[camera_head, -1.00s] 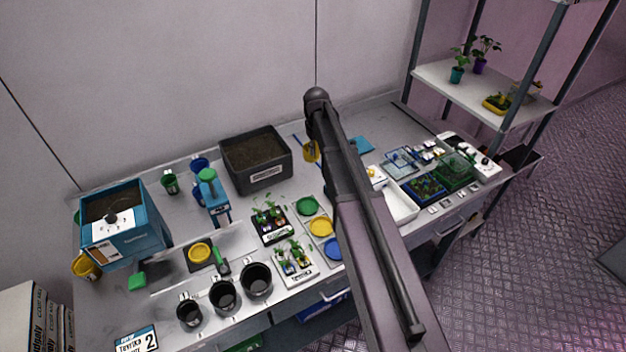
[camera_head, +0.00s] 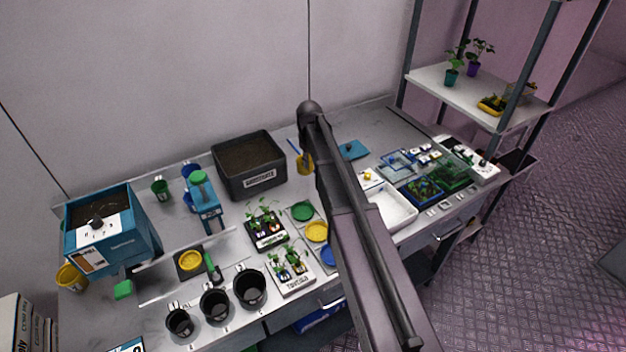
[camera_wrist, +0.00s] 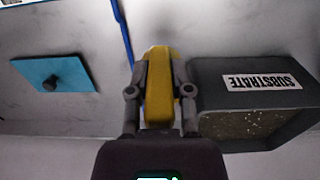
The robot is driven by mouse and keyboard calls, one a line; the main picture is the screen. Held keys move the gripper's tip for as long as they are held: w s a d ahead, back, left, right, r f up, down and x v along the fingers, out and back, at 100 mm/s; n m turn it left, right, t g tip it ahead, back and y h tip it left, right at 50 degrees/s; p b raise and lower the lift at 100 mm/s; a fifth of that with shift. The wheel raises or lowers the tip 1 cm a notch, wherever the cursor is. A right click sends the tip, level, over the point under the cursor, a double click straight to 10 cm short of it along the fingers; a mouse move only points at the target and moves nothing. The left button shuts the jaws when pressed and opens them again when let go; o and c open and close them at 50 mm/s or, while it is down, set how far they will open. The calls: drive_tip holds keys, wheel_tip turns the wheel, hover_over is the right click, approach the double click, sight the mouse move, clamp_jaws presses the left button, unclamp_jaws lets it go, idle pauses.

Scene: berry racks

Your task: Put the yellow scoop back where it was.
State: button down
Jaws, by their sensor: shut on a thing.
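My gripper (camera_wrist: 160,95) is shut on the yellow scoop (camera_wrist: 158,100), seen in the wrist view between the two fingers. In the head view the yellow scoop (camera_head: 306,164) shows beside my dark arm, just right of the substrate box (camera_head: 249,183). My arm hides the fingers there. A thin blue strip (camera_wrist: 122,35) runs up to the scoop in the wrist view and also shows in the head view (camera_head: 294,146). I cannot tell whether the scoop touches the bench.
The substrate box (camera_wrist: 225,75) stands close beside my gripper. A teal plate with a knob (camera_wrist: 52,72) lies on the other side. A teal bin (camera_head: 125,240), black pots (camera_head: 250,288), seedling trays and a white tray (camera_head: 412,212) crowd the bench. A shelf rack (camera_head: 470,98) stands right.

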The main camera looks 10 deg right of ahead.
sight(310, 171)
drive_tip(key=shift+f+b, duration=0.8)
drive_tip(key=shift+f, duration=0.35)
drive_tip(key=shift+f+b, duration=1.85)
drive_tip(key=shift+f, duration=0.05)
drive_tip(key=shift+f, duration=0.1)
drive_tip(key=c, duration=0.5)
unclamp_jaws()
drive_tip(key=shift+c, duration=0.2)
wheel_tip(310, 171, up, 12)
drive_tip(key=p, duration=1.2)
drive_tip(key=shift+r, duration=0.2)
